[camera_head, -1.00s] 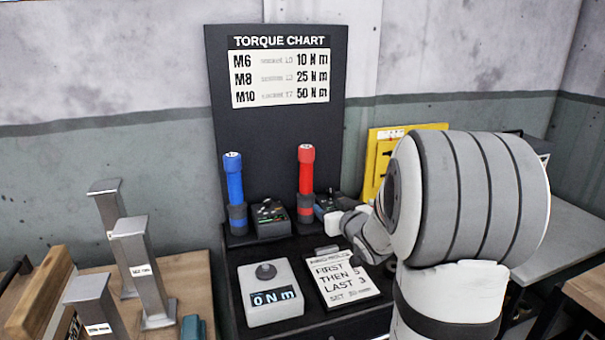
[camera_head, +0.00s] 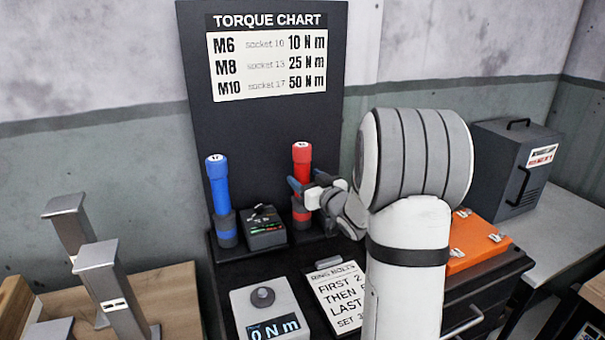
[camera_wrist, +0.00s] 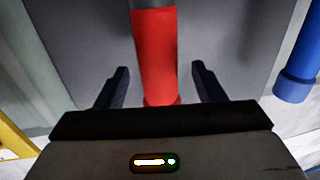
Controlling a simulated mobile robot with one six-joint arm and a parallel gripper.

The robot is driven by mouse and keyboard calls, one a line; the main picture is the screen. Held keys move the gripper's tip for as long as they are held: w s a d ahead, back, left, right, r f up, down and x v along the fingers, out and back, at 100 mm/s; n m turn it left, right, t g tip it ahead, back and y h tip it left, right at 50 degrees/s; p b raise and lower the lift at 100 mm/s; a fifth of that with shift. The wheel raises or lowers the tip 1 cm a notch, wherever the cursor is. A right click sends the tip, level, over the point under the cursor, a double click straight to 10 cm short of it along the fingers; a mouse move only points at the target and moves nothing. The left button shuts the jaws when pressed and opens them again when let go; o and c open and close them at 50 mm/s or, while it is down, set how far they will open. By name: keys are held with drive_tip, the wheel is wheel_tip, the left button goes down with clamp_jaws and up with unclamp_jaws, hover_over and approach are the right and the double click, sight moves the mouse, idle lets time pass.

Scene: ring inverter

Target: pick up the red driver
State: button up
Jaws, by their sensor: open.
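The red driver (camera_head: 302,160) stands upright on the dark bench in front of the torque chart board. In the wrist view its red body (camera_wrist: 155,55) lies between the two fingers of my gripper (camera_wrist: 160,88). My gripper is open, with a gap showing on each side of the driver. In the head view my gripper (camera_head: 298,187) is at the driver's middle, and its fingers and wrist partly hide the driver.
A blue driver (camera_head: 217,190) stands to the left, with a dark box (camera_head: 264,228) between the drivers. A torque display unit (camera_head: 268,310) and a note card (camera_head: 340,295) lie in front. An orange case (camera_head: 475,240) and a dark cabinet (camera_head: 515,168) are at the right.

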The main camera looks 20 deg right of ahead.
sight(305, 176)
drive_tip(key=w, duration=0.3)
drive_tip(key=shift+w+a+r+p, duration=0.3)
drive_tip(key=shift+w+p, duration=0.1)
drive_tip(key=shift+w, duration=0.6)
drive_tip(key=shift+c, duration=0.3)
drive_tip(key=shift+s, duration=0.1)
drive_tip(key=c, duration=1.1)
drive_tip(key=shift+r, duration=0.1)
drive_tip(key=shift+c, duration=0.2)
